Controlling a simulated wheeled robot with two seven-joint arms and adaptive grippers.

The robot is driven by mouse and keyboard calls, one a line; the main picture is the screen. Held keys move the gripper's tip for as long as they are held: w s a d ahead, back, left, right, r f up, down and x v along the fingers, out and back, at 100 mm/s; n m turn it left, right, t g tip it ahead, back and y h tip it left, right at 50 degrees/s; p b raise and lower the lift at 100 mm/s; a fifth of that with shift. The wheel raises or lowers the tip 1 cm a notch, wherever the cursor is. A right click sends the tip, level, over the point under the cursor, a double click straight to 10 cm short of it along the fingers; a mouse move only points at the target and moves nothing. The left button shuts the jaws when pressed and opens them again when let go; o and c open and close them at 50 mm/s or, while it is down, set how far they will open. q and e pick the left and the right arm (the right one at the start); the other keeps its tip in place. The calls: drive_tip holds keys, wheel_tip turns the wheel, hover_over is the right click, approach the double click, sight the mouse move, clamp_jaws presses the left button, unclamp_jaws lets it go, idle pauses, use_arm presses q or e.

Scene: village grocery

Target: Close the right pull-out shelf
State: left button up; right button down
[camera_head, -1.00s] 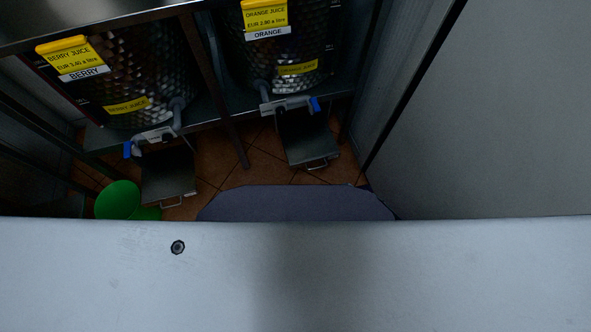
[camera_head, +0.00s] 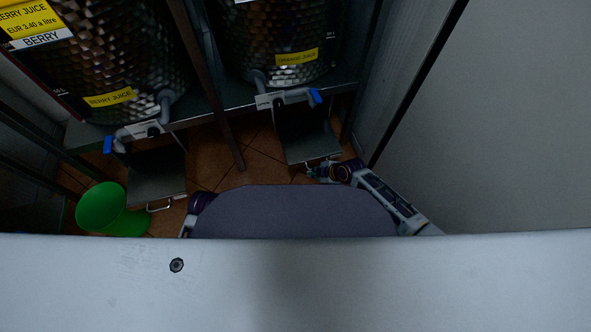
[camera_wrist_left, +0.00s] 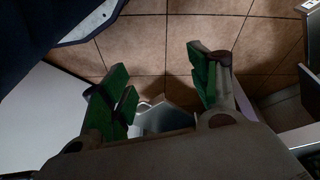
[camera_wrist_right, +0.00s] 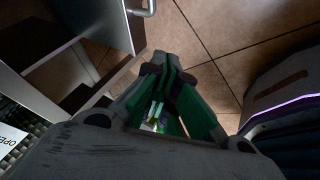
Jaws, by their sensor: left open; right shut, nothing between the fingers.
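The right pull-out shelf (camera_head: 308,137) is a dark tray standing out beneath the orange juice vessel, with a metal handle on its front edge. My right gripper (camera_head: 315,172) is at that front edge, close to the handle; I cannot tell whether they touch. In the right wrist view its fingers (camera_wrist_right: 162,72) are shut and empty, and a shelf handle (camera_wrist_right: 147,8) shows beyond them at top left. The left pull-out shelf (camera_head: 157,177) also stands out, beneath the berry vessel. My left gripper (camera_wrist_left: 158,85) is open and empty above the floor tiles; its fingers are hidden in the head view.
The berry vessel (camera_head: 120,70) and orange vessel (camera_head: 278,40) have taps above the shelves. A large grey panel (camera_head: 490,110) bounds the right side. Tiled floor shows between the shelves.

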use_arm(q)
drive_tip(key=shift+b+v, duration=0.7)
drive_tip(key=shift+v, duration=0.2)
use_arm(e)
drive_tip(key=shift+w+a+r+n, duration=0.1)
drive_tip(key=shift+a+r+n, duration=0.05)
drive_tip(key=shift+a+n, duration=0.25)
drive_tip(key=shift+w+a+r+n, duration=0.15)
drive_tip(key=shift+a+n, duration=0.15)
drive_tip(key=shift+a, duration=0.2)
use_arm(q)
drive_tip(key=shift+d, duration=0.15)
use_arm(e)
drive_tip(key=shift+s, duration=0.1)
use_arm(q)
drive_tip(key=shift+r, duration=0.1)
use_arm(e)
drive_tip(key=shift+f, duration=0.15)
use_arm(q)
drive_tip(key=w+d+f+t+h+b, duration=0.1)
drive_tip(key=d+f+t+b, duration=0.1)
drive_tip(key=f+b, duration=0.4)
drive_tip(key=shift+w+d+h, duration=0.15)
drive_tip(key=shift+d+h, duration=0.25)
drive_tip(key=shift+d, duration=0.15)
use_arm(e)
approach(290, 167)
drive_tip(key=shift+x, duration=2.55)
